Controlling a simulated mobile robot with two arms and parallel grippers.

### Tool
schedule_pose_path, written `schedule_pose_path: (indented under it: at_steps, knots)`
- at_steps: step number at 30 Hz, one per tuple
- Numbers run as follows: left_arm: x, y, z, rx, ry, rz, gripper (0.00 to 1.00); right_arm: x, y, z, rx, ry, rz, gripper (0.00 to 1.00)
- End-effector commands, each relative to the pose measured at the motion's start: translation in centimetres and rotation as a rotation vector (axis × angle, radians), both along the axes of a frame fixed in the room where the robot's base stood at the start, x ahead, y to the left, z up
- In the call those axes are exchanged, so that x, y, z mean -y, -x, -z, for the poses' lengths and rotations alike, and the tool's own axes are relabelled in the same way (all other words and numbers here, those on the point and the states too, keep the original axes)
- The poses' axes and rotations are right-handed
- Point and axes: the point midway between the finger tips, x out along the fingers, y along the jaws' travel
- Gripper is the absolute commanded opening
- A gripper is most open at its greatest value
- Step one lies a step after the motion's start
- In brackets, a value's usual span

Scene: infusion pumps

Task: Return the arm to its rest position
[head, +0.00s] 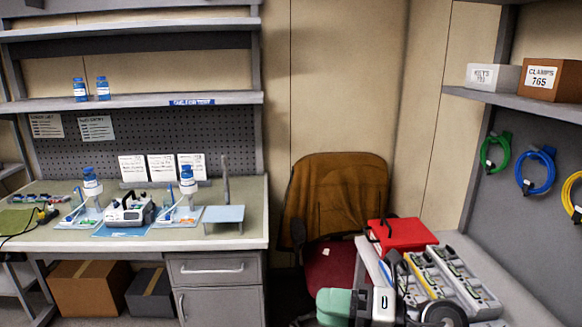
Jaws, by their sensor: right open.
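My right arm shows at the bottom right in the head view, with my right gripper (398,272) over the front of the right-hand bench (484,262). The gripper is open, and I see nothing held in it. Its dark fingers partly overlap the grey and yellow devices behind them, so I cannot tell whether they touch anything. My left gripper is not in view.
A red case (402,235) and long grey devices (455,275) crowd the right-hand bench. A chair with a brown jacket (340,195) stands left of it. The left workbench (245,225) holds a pump (130,210), blue-capped bottles and a small light-blue stand (223,214).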

Motion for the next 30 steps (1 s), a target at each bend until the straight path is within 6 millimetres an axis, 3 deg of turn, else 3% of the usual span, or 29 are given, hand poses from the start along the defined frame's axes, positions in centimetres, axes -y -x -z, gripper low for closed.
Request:
schedule_pose_path:
  at_steps: [2,5,8,10,14,17,21,24,30]
  knots:
    - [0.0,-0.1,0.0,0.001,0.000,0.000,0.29,-0.2,0.5,-1.4,-0.067,-0.234,0.081,0.42]
    - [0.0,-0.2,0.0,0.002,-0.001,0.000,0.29,1.3,0.2,-2.7,-0.175,-0.506,0.227,0.42]
    - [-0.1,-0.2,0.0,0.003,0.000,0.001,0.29,3.9,-0.5,-2.3,-0.317,-0.738,0.412,0.42]
    - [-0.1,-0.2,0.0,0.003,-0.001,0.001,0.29,6.1,-0.8,-1.0,-0.433,-0.871,0.556,0.42]
    - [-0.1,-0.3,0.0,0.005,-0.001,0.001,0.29,9.9,-0.6,3.1,-0.665,-1.044,0.831,0.42]
    - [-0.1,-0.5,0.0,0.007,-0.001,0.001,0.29,12.4,0.8,7.5,-0.865,-1.120,1.052,0.42]
    - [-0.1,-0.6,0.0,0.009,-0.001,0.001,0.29,14.7,5.0,14.5,-1.189,-1.137,1.378,0.42]
    - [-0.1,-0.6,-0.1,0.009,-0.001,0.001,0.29,15.3,8.7,18.3,-1.396,-1.093,1.558,0.42]
    - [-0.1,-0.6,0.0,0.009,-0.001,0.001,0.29,15.1,15.7,22.8,-1.720,-0.946,1.802,0.42]
